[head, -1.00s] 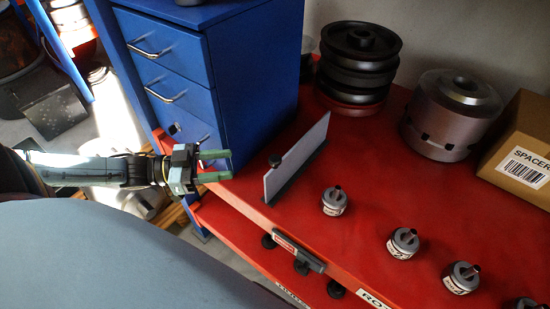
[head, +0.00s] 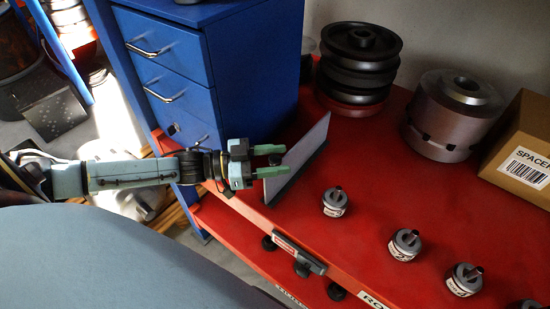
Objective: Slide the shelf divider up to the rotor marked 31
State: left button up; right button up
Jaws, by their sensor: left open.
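The shelf divider (head: 307,152) is a thin grey upright plate on a dark foot, standing on the red shelf. My left gripper (head: 277,160) is open, with its green fingers at the divider's left end, where its dark knob was; the knob is now hidden or hard to make out. I cannot tell whether the fingers touch the divider. Several small metal rotors stand to the right: the nearest rotor (head: 335,202), a second rotor (head: 404,244) and a third rotor (head: 464,279). Their labels are too small to read. My right gripper is not in view.
A blue drawer cabinet (head: 253,75) stands behind the left gripper. Black stacked discs (head: 357,75), a large grey metal cylinder (head: 447,120) and a cardboard box (head: 522,135) stand along the back. The red shelf between divider and nearest rotor is clear.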

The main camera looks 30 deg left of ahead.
pick_arm(q)
grip_shut()
jog(key=d+p, duration=0.3)
jog(key=d, duration=0.5)
jog(key=shift+s+d, duration=0.25)
jog(key=shift+s, duration=0.1)
grip_release()
jog(key=v, duration=1.3)
jog(key=shift+s, duration=0.15)
